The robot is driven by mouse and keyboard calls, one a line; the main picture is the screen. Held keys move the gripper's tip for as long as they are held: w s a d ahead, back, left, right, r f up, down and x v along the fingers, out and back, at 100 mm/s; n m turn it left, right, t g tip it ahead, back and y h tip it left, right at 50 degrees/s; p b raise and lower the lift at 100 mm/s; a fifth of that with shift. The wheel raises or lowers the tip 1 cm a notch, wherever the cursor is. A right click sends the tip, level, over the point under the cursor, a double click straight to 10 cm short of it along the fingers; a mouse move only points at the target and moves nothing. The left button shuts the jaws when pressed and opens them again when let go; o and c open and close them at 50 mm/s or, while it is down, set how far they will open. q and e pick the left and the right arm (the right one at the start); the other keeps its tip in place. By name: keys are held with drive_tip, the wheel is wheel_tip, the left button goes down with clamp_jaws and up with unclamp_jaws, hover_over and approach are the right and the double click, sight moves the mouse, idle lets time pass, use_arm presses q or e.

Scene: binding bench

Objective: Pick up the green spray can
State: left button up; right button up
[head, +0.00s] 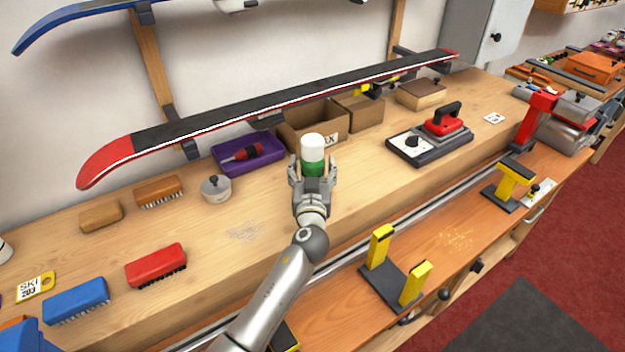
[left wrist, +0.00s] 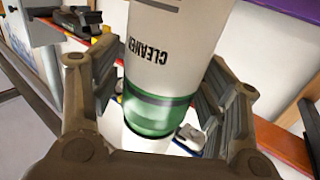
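The green spray can (head: 313,150) is upright in the head view, with a white upper part and green showing just above my left gripper (head: 312,178). In the left wrist view the can (left wrist: 160,75) fills the middle, with a white body, the word CLEANER and a green band. The can's lower part is hidden by the gripper in the head view. I cannot tell whether it touches the bench. My right gripper is not in view.
Cardboard boxes (head: 357,113) and a purple bin (head: 225,158) stand behind the can. A red-tipped ski (head: 250,108) spans above them. The bench's front middle is mostly clear.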

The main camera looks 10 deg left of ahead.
use_arm(q)
drive_tip(key=c, duration=0.7)
drive_tip(key=shift+r, duration=0.1)
drive_tip(key=shift+c, duration=0.2)
